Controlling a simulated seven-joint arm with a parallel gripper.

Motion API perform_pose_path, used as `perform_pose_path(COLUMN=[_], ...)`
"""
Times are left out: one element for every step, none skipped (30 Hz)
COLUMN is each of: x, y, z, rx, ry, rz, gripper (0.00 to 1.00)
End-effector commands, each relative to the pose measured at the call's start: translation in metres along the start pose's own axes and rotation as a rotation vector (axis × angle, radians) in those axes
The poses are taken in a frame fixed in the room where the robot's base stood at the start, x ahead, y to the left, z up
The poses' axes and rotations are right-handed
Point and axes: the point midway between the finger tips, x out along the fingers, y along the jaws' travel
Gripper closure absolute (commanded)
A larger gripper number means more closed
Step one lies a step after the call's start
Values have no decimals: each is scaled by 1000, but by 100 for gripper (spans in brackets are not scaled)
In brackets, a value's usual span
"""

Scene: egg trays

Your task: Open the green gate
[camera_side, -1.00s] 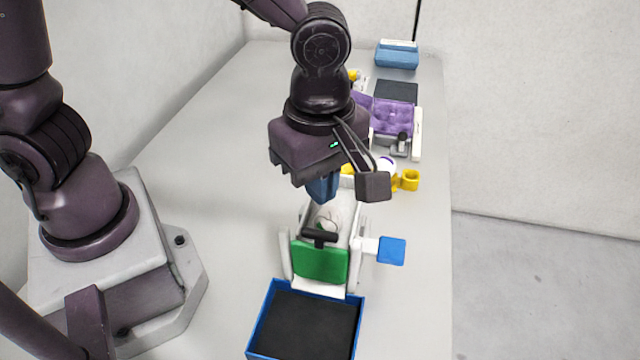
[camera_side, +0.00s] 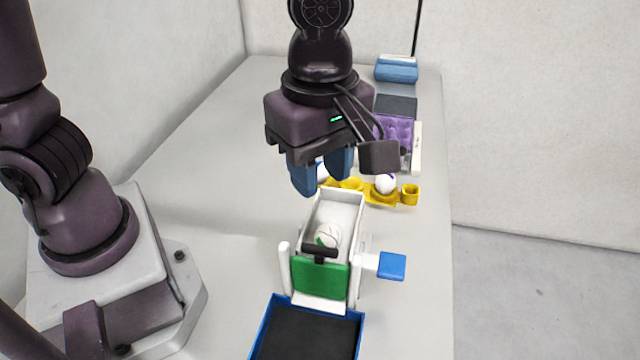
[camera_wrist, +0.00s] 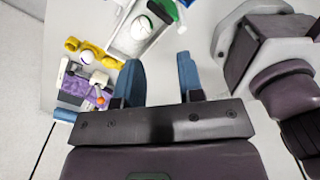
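The green gate (camera_side: 320,279) stands upright, closing the front end of a white chute (camera_side: 348,212). A black handle (camera_side: 320,251) sits at its top. A white egg with green and dark marks (camera_side: 327,236) lies in the chute just behind the gate. In the wrist view the gate (camera_wrist: 163,10) shows at the top edge, partly cut off, with the egg (camera_wrist: 141,27) beside it. My gripper (camera_side: 322,180) is open and empty, above and behind the chute's back end. Its two blue fingers are spread apart in the wrist view (camera_wrist: 160,80).
A blue-rimmed box with a dark floor (camera_side: 265,325) lies in front of the gate. A blue paddle (camera_side: 392,266) sticks out at the chute's right. Behind are a yellow tray (camera_side: 408,193) with a white egg (camera_side: 385,184), and a purple tray (camera_side: 394,130). The table's left is clear.

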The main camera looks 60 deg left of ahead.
Motion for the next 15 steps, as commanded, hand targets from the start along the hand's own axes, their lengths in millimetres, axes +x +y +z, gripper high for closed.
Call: perform_pose_path(x=[-5, -8, -10, -12, -12, -13, -13, -13, -13, -13, -13, -13, -13, -13, -12], y=[0, 0, 0, 0, 0, 0, 0, 0, 0, 0, 0, 0, 0, 1, 2], z=[0, 0, 0, 0, 0, 0, 0, 0, 0, 0, 0, 0, -1, -2, -3], rx=[0, -1, -1, -1, -1, -1, -1, -1, -1, -1, -1, -1, -2, -5, -9], ry=[-1, -1, -1, -1, 0, 0, 1, 1, 1, 1, 1, 1, 1, 1, 3], rz=[1, 1, 1, 1, 0, 0, 0, -1, -1, -1, -1, -1, -1, -1, -4], gripper=[65, 65, 65, 65, 65, 65, 65, 65, 65, 65, 65, 63, 56, 49, 40])
